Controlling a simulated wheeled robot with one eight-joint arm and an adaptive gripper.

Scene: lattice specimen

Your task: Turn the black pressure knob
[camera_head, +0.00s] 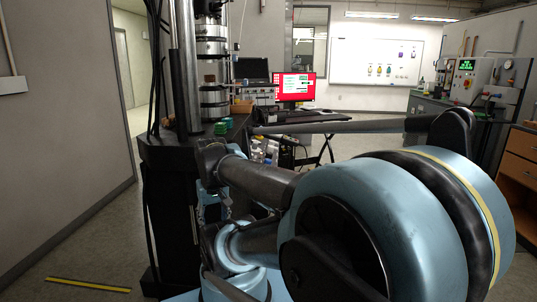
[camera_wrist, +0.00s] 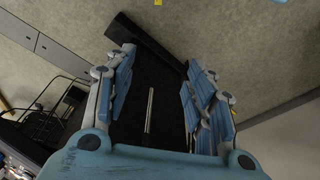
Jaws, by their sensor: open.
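I cannot make out the black pressure knob in either view. A tall testing machine with a bright metal column (camera_head: 185,70) stands left of centre in the head view, on a dark base. My gripper (camera_wrist: 158,88) is open in the wrist view, its two blue-grey padded fingers wide apart with nothing between them. Beyond the fingers is a black surface (camera_wrist: 150,65) with a thin pale strip. In the head view my blue arm fills the lower right and hides much of what lies behind it.
A desk with a red-screened monitor (camera_head: 295,86) and a dark laptop (camera_head: 252,70) stands behind the machine. A green-topped bench (camera_head: 428,100) with a control box (camera_head: 470,78) is at the right. Wooden drawers (camera_head: 520,165) stand at the right edge. Floor at the lower left is clear around a yellow strip (camera_head: 88,285).

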